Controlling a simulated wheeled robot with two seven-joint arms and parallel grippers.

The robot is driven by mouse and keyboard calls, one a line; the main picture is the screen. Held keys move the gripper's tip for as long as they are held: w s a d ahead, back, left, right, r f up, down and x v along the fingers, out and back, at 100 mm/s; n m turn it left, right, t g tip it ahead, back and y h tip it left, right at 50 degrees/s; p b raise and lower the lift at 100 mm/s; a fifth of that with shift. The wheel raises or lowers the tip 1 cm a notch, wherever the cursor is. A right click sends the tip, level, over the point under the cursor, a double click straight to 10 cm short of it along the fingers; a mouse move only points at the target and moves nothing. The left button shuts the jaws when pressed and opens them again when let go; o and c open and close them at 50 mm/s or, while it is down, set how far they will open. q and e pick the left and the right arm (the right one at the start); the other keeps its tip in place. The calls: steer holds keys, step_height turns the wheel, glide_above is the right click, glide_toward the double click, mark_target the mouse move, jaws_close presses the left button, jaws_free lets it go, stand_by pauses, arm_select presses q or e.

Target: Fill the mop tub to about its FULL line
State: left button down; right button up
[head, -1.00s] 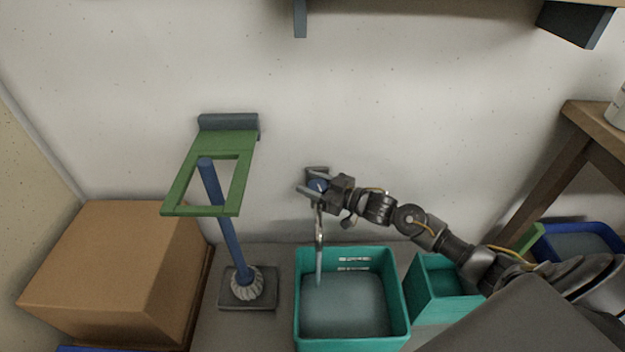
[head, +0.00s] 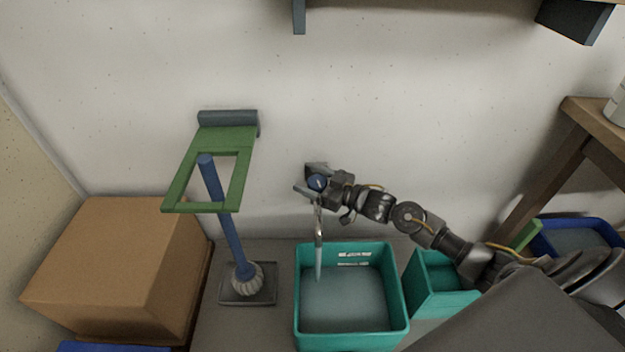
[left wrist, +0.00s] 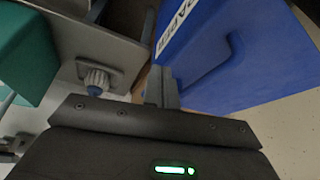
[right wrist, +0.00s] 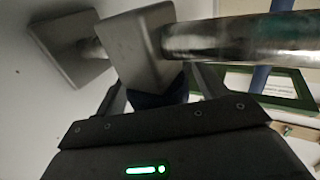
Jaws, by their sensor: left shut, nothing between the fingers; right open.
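The teal mop tub (head: 402,322) stands on the floor against the wall, with grey-blue water (head: 345,303) in it and white marked labels on its inner back wall. A metal spout (head: 318,228) hangs over it, and a pale stream runs down into the tub. My right gripper (head: 308,181) is open around the blue tap knob (head: 318,183) on the wall; the right wrist view shows the dark blue knob (right wrist: 160,97) between the fingers and the tap's metal pipe above. My left gripper (left wrist: 162,88) is shut and empty, seen only in the left wrist view, near a blue paper bin (left wrist: 225,60).
A mop (head: 226,232) stands in a grey tray under a green wall bracket (head: 238,140), left of the tub. A cardboard box (head: 95,265) is at far left. A smaller teal container (head: 440,300) and a blue bin (head: 545,238) are at right, by a wooden table (head: 590,120).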

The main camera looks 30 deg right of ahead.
mark_target(322, 182)
steer(key=v, duration=0.3)
arm_select(q)
steer(key=shift+s+a+f+g+p, duration=0.15)
steer(key=shift+s+f+g+p, duration=0.15)
steer(key=shift+f, duration=0.2)
steer(key=shift+s+a+f+g+p, duration=0.2)
steer(key=shift+f+g+p, duration=0.1)
steer(key=shift+f, duration=0.2)
arm_select(e)
steer(key=v, duration=0.8)
steer(key=shift+w, duration=0.1)
